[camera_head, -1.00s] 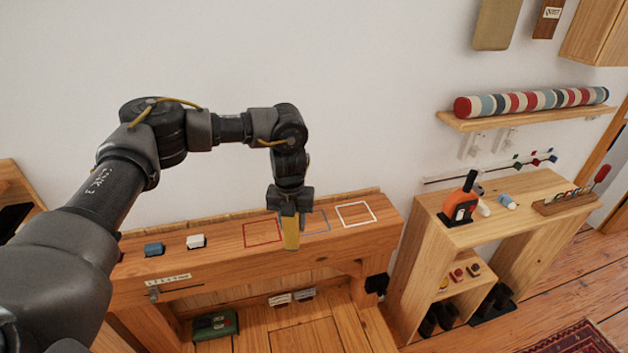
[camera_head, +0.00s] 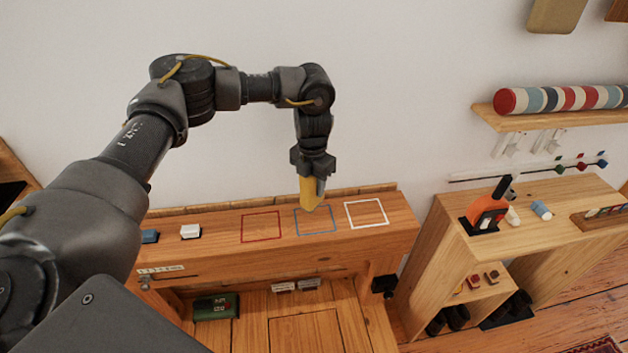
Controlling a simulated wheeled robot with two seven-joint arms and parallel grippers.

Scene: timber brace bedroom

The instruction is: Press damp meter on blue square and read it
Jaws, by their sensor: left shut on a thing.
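My left gripper (camera_head: 313,178) is shut on a yellow damp meter (camera_head: 311,194), which hangs downward from the jaws. The meter's lower end appears in front of or over the blue square outline (camera_head: 316,231) on the wooden beam (camera_head: 230,249). I cannot tell whether its tip touches the wood. The red square outline (camera_head: 262,227) lies to the left of the blue one and the white square outline (camera_head: 366,214) to the right. No reading on the meter is visible. My right gripper is out of view.
A blue block (camera_head: 150,236) and a white block (camera_head: 190,232) sit on the beam's left part. A green device (camera_head: 216,307) lies lower down. A wooden shelf unit (camera_head: 440,230) with an orange tool (camera_head: 487,213) stands at right. The wall rises behind the beam.

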